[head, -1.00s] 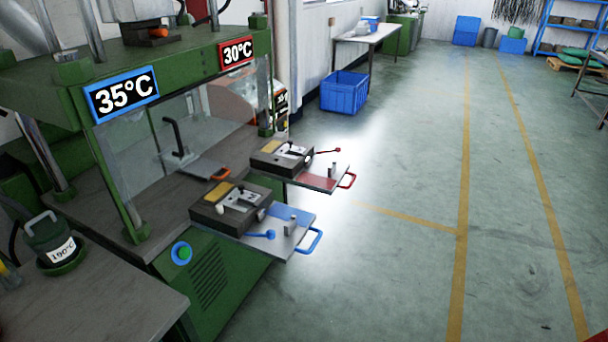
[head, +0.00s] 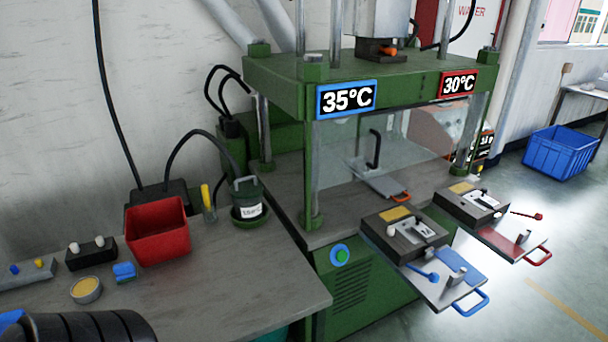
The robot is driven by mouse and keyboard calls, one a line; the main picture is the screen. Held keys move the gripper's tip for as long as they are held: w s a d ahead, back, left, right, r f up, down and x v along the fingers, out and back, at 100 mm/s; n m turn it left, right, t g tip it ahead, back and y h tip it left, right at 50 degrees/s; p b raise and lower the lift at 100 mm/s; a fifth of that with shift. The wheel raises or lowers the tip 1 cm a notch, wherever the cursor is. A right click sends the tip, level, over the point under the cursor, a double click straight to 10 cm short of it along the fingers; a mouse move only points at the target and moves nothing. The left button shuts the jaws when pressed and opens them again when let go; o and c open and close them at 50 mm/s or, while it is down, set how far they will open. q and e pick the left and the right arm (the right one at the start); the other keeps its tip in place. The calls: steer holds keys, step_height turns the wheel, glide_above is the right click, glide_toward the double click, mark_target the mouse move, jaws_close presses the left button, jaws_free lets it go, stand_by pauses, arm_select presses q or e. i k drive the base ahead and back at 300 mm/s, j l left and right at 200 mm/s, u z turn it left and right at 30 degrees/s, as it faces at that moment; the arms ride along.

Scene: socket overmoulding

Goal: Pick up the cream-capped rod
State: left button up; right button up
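A black block (head: 91,256) stands on the grey bench at the left. Two pale, rounded tops stick up from it, a left one (head: 74,248) and a right one (head: 99,241). They look white to cream, and I cannot tell which is the cream-capped rod. A grey block (head: 28,275) beside it carries a blue top (head: 14,269) and a yellow top (head: 38,262). Another small pale knob (head: 391,231) shows on the near mould.
The bench (head: 230,295) also holds a red bin (head: 158,231), a round tin (head: 86,290), a small blue piece (head: 124,272) and a green pot (head: 247,200) with a cable. The green press (head: 365,300) with two pulled-out mould trays stands to the right.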

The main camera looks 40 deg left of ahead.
mark_target(74, 246)
steer(key=u, duration=2.95)
